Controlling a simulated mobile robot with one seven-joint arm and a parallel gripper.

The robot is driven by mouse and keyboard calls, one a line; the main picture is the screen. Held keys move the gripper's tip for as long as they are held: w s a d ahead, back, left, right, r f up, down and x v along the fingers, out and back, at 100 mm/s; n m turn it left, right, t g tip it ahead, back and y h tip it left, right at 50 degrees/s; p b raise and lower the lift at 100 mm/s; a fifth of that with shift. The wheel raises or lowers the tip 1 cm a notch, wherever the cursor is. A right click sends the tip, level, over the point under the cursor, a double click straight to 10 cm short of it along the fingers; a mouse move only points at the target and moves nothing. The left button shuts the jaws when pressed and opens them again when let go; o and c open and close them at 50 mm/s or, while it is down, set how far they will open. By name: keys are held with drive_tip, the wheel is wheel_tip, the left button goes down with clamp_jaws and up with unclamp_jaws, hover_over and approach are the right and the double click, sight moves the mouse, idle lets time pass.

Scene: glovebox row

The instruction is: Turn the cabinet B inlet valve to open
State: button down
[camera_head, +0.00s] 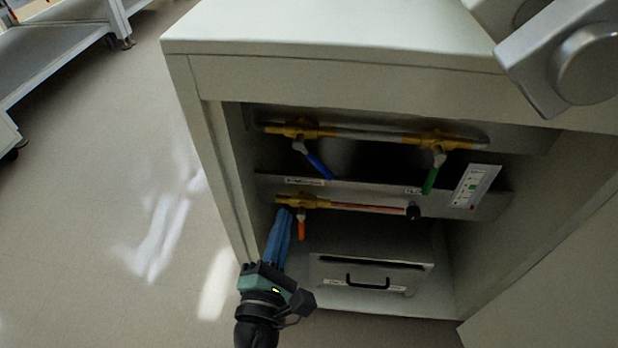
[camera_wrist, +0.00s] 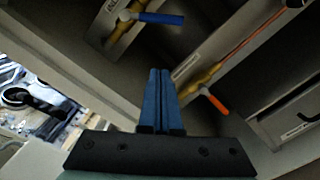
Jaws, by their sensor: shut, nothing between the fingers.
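Inside the open cabinet (camera_head: 220,165) are brass valves with coloured lever handles. A blue-handled valve (camera_head: 316,163) sits upper left, its lever slanting down to the right; it also shows in the wrist view (camera_wrist: 160,18). A green-handled valve (camera_head: 431,180) sits upper right, lever pointing down. An orange-handled valve (camera_head: 301,229) sits lower left on a copper pipe, lever pointing down; it also shows in the wrist view (camera_wrist: 217,104). The labels are too small to read, so I cannot tell which is the inlet valve. My gripper (camera_head: 284,214) is shut and empty, just left of the orange lever.
A drawer-like panel with a black handle (camera_head: 368,284) is low in the cabinet. A white gauge plate (camera_head: 475,186) is at the right. The cabinet's left side wall and overhanging top bound the opening. Open floor (camera_head: 130,200) lies to the left.

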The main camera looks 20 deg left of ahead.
sight(314, 160)
drive_tip(key=w+d+r+p, duration=0.1)
drive_tip(key=w+r+p, duration=0.1)
drive_tip(key=w, duration=0.6)
drive_tip(key=shift+r+p, duration=0.3)
drive_tip(key=shift+p, duration=0.35)
drive_tip(key=shift+d, duration=0.1)
